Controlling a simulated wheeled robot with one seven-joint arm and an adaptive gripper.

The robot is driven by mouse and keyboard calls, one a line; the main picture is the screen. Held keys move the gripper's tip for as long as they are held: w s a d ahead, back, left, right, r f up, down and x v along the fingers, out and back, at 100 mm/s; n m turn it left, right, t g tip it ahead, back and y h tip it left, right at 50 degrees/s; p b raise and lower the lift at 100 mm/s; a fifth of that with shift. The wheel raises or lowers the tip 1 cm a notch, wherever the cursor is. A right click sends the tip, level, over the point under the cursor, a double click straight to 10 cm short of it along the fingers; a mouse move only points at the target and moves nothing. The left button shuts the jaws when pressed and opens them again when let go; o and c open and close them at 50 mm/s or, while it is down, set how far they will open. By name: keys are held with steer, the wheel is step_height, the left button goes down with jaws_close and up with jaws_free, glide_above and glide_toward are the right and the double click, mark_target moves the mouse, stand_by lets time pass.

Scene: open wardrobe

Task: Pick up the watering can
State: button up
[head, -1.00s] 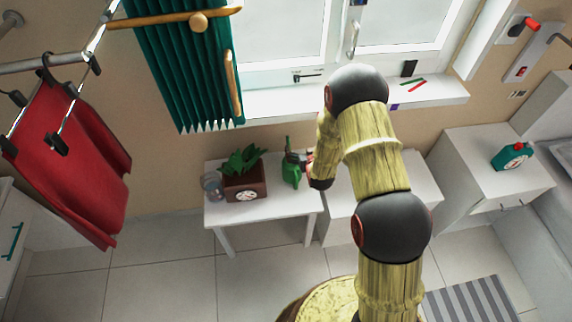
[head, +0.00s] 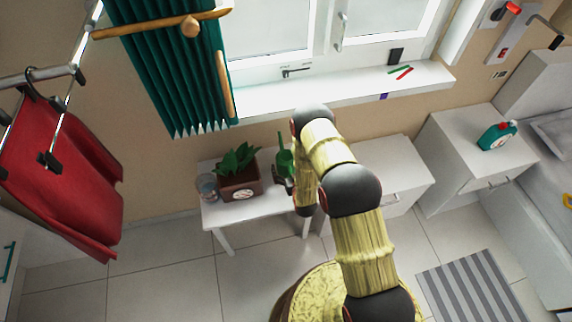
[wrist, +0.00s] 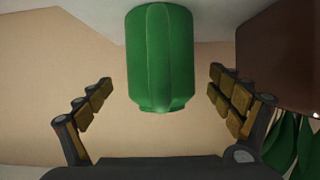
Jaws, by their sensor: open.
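The green watering can (head: 284,160) stands on a small white table (head: 270,207) under the window, right of a potted plant. My arm partly hides it in the head view. In the wrist view its green ribbed body (wrist: 160,50) is upper centre, between the lines of my two fingers. My gripper (wrist: 160,84) is open, one finger on each side of the can with gaps visible. In the head view my gripper (head: 284,181) is just in front of the can, partly hidden by my arm.
A brown planter (head: 240,188) with a leafy plant is close left of the can; it also shows at the right of the wrist view (wrist: 285,55). A glass jar (head: 206,184) stands at the table's left end. A white cabinet (head: 398,178) is to the right.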

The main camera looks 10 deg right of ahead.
steer(key=shift+b+x, duration=0.3)
steer(key=shift+x, duration=1.65)
steer(key=shift+r, duration=0.2)
steer(key=shift+c, duration=0.9)
steer(key=c, duration=1.7)
steer(key=shift+w+r, duration=0.1)
steer(key=shift+w, duration=0.05)
steer(key=shift+c, duration=0.7)
